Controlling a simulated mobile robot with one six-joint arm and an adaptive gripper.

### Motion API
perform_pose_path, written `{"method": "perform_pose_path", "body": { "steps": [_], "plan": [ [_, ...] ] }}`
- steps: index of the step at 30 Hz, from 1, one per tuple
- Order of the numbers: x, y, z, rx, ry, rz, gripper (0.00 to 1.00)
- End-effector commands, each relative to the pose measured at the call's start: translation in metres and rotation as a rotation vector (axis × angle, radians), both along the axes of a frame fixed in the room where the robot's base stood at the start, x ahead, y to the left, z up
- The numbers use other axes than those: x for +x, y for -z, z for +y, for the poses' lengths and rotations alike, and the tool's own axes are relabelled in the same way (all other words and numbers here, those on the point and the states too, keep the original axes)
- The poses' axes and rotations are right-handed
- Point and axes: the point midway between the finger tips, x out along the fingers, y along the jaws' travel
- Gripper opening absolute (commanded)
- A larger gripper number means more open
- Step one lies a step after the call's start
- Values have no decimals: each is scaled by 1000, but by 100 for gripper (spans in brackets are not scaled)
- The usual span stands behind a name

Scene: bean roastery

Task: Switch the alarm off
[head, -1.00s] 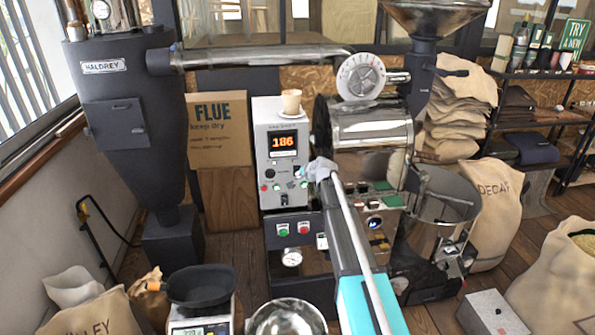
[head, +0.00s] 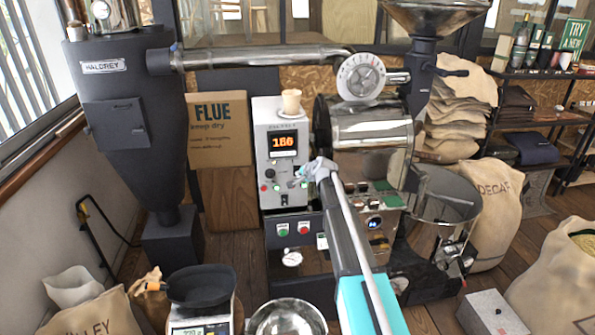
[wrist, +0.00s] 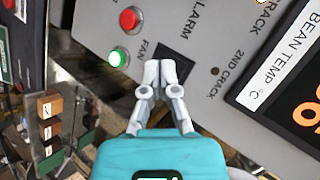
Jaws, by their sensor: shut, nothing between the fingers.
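The alarm is on the grey control panel (head: 263,150) beside the roaster drum, which has a lit display (head: 283,142) reading 186. In the wrist view the word ALARM (wrist: 194,18) is printed on the panel, near a FAN label (wrist: 146,50) and a black switch (wrist: 181,58). My gripper (head: 297,180) is at the lower right of the panel. In the wrist view its pale fingers (wrist: 162,70) are together, empty, and overlap the black switch. I cannot tell whether they touch it. The fingers hide part of the switch, so its position is unclear.
A red button (wrist: 130,20) and a lit green one (wrist: 118,57) are close to the fingers. A cup (head: 291,100) on a saucer stands on top of the panel. The roaster drum (head: 370,140) is right of it. A metal bowl (head: 287,318) is below.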

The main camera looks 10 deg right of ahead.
Motion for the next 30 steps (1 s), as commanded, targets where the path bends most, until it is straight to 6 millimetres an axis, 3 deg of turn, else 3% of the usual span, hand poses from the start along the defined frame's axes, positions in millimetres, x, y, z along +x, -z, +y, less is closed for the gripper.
{"method": "perform_pose_path", "body": {
  "steps": [30],
  "plan": [
    [10,-2,0,0,0,0,0]
  ]
}}
